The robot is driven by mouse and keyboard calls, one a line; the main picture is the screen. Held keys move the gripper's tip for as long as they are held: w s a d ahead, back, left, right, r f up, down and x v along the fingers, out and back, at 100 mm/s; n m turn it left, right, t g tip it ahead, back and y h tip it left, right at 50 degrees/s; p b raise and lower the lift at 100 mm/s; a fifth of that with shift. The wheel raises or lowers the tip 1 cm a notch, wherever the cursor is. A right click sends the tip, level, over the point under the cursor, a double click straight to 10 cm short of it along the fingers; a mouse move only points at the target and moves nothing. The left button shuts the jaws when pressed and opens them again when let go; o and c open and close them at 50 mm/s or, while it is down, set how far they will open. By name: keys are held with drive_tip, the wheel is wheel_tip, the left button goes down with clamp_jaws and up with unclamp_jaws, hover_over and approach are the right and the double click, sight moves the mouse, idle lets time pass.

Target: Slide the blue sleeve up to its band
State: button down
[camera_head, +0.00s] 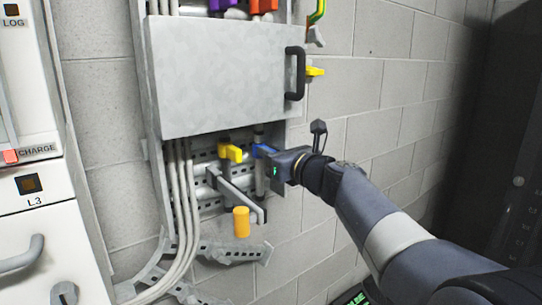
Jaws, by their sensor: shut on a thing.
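The blue sleeve (263,150) sits on a thin grey upright rod (259,183) just below the grey cabinet. My gripper (274,156) comes in from the right and is shut on the blue sleeve. Its fingers and the sleeve's right side overlap, so the exact contact is hidden. I cannot make out a band clearly on the rod. A short stretch of rod shows above the sleeve, up to the cabinet's lower edge.
A yellow handle (232,152) is close on the left. The grey cabinet (222,75), with its black handle (295,73), overhangs above. A slanting grey bar (236,194) and an orange cylinder (241,221) lie below. Pale cables (183,205) run down the left.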

drive_tip(key=shift+r+p, duration=0.6)
drive_tip(key=shift+r, duration=0.8)
drive_tip(key=c, duration=1.4)
unclamp_jaws()
drive_tip(key=shift+f, duration=0.1)
drive_tip(key=shift+s+d, duration=0.1)
drive_tip(key=shift+s+d, duration=0.25)
drive_tip(key=shift+s, duration=0.05)
drive_tip(key=b+v, duration=0.2)
drive_tip(key=v, duration=0.7)
drive_tip(key=shift+s+d, duration=0.2)
drive_tip(key=shift+s, duration=0.15)
